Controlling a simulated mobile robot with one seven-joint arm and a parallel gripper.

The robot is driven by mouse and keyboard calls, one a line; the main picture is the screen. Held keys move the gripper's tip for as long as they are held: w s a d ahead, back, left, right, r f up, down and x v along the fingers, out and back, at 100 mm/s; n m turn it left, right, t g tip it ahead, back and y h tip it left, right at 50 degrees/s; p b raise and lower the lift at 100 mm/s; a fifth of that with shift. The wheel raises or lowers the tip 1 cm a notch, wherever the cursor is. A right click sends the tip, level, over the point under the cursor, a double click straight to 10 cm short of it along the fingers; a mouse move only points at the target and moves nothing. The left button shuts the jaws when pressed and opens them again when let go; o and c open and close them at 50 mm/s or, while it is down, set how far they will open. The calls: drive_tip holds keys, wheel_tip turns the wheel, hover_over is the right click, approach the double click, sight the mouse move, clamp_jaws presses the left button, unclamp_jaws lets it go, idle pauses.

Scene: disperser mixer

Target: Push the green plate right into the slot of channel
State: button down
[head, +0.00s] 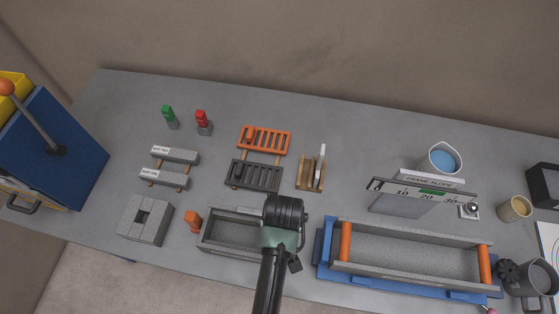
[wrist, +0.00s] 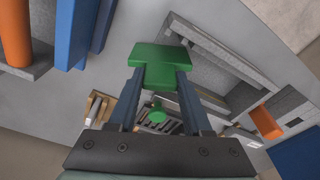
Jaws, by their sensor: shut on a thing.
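A green plate (wrist: 158,62) is between the fingertips of my gripper (wrist: 158,74) in the wrist view, and the fingers are shut on it. A smaller round green piece (wrist: 157,113) shows between the fingers. In the head view my arm covers the fingers and the plate. A grey open-topped channel (head: 207,236) lies on the table just left of my wrist; it also shows right of the plate in the wrist view (wrist: 208,42). The plate appears apart from the channel. I cannot make out its slot clearly.
A long grey trough with orange end rollers (head: 346,242) in a blue frame (head: 324,250) stands close on the right. An orange block (head: 193,221) and a grey block with a square hole (head: 146,220) are left of the channel. Racks (head: 264,140) stand behind.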

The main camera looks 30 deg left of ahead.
drive_tip(key=shift+c, duration=1.7)
unclamp_jaws()
wheel_tip(320, 180, up, 12)
drive_tip(key=s, duration=0.1)
drive_tip(key=shift+d+r+b, duration=0.15)
drive_tip(key=shift+d+b, duration=0.15)
drive_tip(key=shift+d, duration=0.15)
drive_tip(key=w+r+m+t+y, duration=0.1)
drive_tip(key=w+r+m+t, duration=0.2)
drive_tip(key=w+r+t, duration=0.85)
drive_tip(key=w+d+r+m+t, duration=0.15)
drive_tip(key=w+r, duration=0.25)
drive_tip(key=r, duration=0.6)
drive_tip(key=w+d+r+t, duration=0.2)
drive_tip(key=w+r, duration=0.1)
drive_tip(key=r, duration=0.8)
drive_tip(key=s+d+r+m+t, duration=0.1)
drive_tip(key=s+d+r+t, duration=0.1)
drive_tip(key=r, duration=0.7)
drive_tip(key=s+d+r+m+t+h, duration=0.1)
drive_tip(key=s+r+t, duration=0.4)
drive_tip(key=r, duration=0.5)
drive_tip(key=s+d+r+m+t+h, duration=0.1)
drive_tip(key=s+d+r+t, duration=0.2)
drive_tip(key=r, duration=0.6)
drive_tip(key=shift+s+d+r+t, duration=0.35)
drive_tip(key=shift+s+t, duration=0.35)
drive_tip(key=shift+s, duration=0.3)
drive_tip(key=shift+f+m, duration=0.1)
drive_tip(key=shift+m, duration=0.15)
